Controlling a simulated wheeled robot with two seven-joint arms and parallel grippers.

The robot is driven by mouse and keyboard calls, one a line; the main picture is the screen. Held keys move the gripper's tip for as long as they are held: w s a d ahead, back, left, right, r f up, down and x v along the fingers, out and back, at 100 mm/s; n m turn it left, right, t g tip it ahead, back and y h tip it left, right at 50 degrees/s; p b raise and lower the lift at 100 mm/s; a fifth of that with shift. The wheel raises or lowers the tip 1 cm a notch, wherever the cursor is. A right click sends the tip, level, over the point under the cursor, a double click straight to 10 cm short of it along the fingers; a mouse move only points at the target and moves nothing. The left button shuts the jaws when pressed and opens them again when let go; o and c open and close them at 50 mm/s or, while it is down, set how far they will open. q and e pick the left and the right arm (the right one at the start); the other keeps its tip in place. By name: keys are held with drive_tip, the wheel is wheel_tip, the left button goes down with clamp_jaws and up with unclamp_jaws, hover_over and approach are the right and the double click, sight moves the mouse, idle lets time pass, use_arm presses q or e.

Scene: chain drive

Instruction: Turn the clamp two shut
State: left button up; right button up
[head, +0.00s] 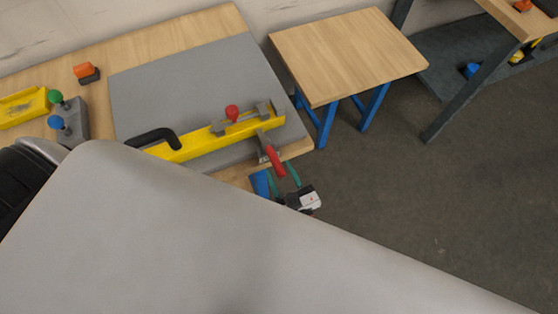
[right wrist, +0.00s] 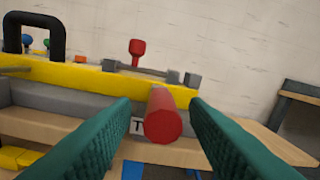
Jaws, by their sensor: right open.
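A yellow bar (head: 195,142) with a black handle (head: 152,137) lies on a grey plate on the wooden bench. At its right end, a clamp with a red handle (head: 276,161) sticks out toward me over the bench edge. A label starting with "T" shows behind this handle in the right wrist view; the rest is hidden. My right gripper (head: 281,174) is open at the handle. In the right wrist view the red handle (right wrist: 163,118) points at the camera, between the green fingers (right wrist: 162,103), with visible gaps on both sides. My left gripper is not in view.
A red knob (head: 232,112) stands up behind the yellow bar. A grey block (head: 74,120) with green and blue knobs, an orange-and-black piece (head: 86,72) and a yellow tray (head: 23,107) are at left. A small table (head: 348,52) stands beyond the bench. My arm covers the foreground.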

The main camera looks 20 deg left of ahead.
drive_tip(key=b+v, duration=0.1)
drive_tip(key=v, duration=0.9)
drive_tip(key=shift+s, duration=0.2)
drive_tip(key=shift+d, duration=0.1)
drive_tip(key=s+d+f+m+g+h, duration=0.15)
drive_tip(key=d+f+h, duration=0.4)
drive_tip(key=f, duration=0.75)
drive_tip(key=d+f+m+g+h, duration=0.3)
drive_tip(key=d+f, duration=0.6)
drive_tip(key=f, duration=0.5)
drive_tip(key=s+d+f+m+g+h, duration=0.2)
drive_tip(key=s+d+f+g, duration=0.1)
drive_tip(key=s+d+f, duration=0.3)
drive_tip(key=s+d+f+m+g+h, duration=0.2)
drive_tip(key=s+d+f, duration=0.4)
drive_tip(key=s, duration=0.4)
drive_tip(key=shift+s+d+f+m+g+h, duration=0.35)
drive_tip(key=shift+s+d+f+g, duration=0.05)
drive_tip(key=shift+d+g, duration=0.45)
